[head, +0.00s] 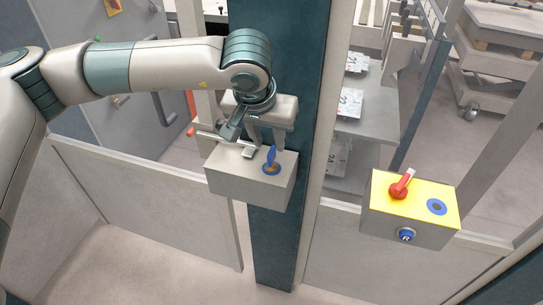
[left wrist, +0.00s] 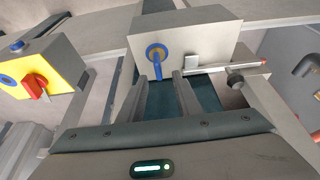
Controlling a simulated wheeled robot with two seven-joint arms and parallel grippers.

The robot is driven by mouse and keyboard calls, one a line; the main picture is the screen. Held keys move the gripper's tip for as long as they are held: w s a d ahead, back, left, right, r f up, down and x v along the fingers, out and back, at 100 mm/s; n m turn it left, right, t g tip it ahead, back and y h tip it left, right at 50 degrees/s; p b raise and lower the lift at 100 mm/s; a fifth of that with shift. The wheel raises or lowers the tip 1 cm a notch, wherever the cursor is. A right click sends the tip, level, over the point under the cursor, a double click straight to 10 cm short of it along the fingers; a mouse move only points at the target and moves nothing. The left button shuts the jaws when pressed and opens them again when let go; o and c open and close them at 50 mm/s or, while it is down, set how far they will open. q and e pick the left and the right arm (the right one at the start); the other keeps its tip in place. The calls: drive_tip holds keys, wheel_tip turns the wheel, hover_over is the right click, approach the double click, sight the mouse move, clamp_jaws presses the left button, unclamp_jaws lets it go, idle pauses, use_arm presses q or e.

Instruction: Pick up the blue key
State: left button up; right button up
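The blue key (head: 271,157) stands in a round brass-and-blue lock on top of a grey box (head: 232,182) fixed to a dark teal post. The key also shows in the left wrist view (left wrist: 157,62), its handle reaching toward my fingers. My left gripper (head: 267,145) is open, its two fingers pointing down just behind the key in the head view. In the left wrist view the fingertips (left wrist: 159,76) lie either side of the key's free end. I cannot tell whether either touches it. My right gripper is not in view.
A metal latch (head: 248,151) sits beside the key on the box. A yellow-topped box (head: 420,203) with a red switch (head: 401,186) and a blue ring (head: 437,207) stands to the right. Low fence panels flank the teal post (head: 272,250). Open floor lies in front.

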sight(271, 151)
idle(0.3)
use_arm(q)
drive_tip(key=shift+p+x, duration=0.8)
drive_tip(key=shift+p, duration=0.3)
wheel_tip(271, 151, down, 2)
drive_tip(key=shift+d+p, duration=0.15)
drive_tip(key=shift+p, duration=0.5)
drive_tip(key=shift+x, duration=0.85)
drive_tip(key=shift+c, duration=0.3)
clamp_jaws()
